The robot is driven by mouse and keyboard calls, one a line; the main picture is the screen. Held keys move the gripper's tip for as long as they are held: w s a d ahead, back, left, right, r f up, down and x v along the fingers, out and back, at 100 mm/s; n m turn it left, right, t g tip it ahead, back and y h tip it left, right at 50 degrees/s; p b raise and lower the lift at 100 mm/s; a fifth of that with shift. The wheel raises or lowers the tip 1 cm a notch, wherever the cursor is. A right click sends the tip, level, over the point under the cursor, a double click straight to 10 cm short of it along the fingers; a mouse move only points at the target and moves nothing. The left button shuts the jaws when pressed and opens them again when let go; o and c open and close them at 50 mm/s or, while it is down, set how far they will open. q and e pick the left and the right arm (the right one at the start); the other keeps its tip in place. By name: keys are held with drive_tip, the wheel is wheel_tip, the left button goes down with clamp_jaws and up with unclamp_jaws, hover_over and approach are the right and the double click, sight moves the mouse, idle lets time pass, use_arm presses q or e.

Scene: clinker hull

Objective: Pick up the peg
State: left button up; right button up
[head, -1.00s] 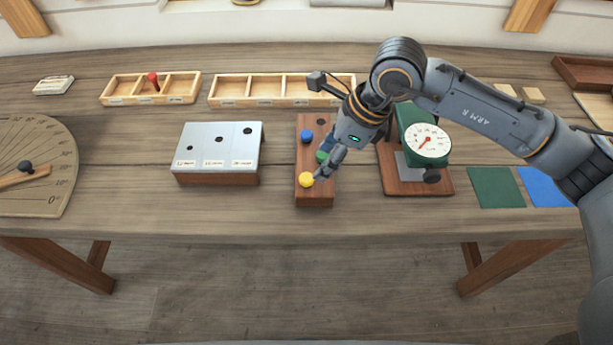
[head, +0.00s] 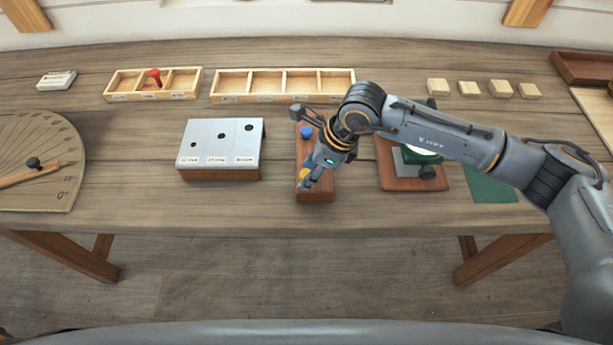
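A dark wooden block (head: 316,195) stands near the middle of the bench's front half. A blue round-headed peg (head: 307,132) stands at its far end. A yellow peg (head: 304,174) shows at its near end, partly covered by my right gripper (head: 307,184). The gripper points down at the yellow peg, with its fingers over or beside the head. I cannot tell whether they touch it or how far apart they are. The green peg between blue and yellow is hidden behind the gripper. A red peg (head: 155,76) stands in the left wooden tray. My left gripper is out of view.
A metal-topped block with holes (head: 222,160) stands left of the peg block. A dial gauge stand (head: 402,183) stands close on the right, under my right arm. Divided trays (head: 218,88) and several pale blocks (head: 469,89) lie behind. A protractor board (head: 60,190) is far left.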

drive_tip(key=c, duration=0.5)
drive_tip(key=shift+r, duration=0.15)
drive_tip(key=shift+r, duration=0.55)
drive_tip(key=s+a+r+b, duration=0.1)
drive_tip(key=s+r+b, duration=0.1)
drive_tip(key=s+r, duration=0.2)
drive_tip(key=s+a+r+b, duration=0.2)
drive_tip(key=s+r, duration=0.1)
drive_tip(key=s, duration=0.1)
drive_tip(key=s+a+r+b, duration=0.2)
drive_tip(key=s+r+b, duration=0.1)
drive_tip(key=s+r, duration=0.1)
drive_tip(key=shift+s+a+r, duration=0.15)
drive_tip(key=shift+s+r, duration=0.2)
drive_tip(key=shift+s, duration=0.15)
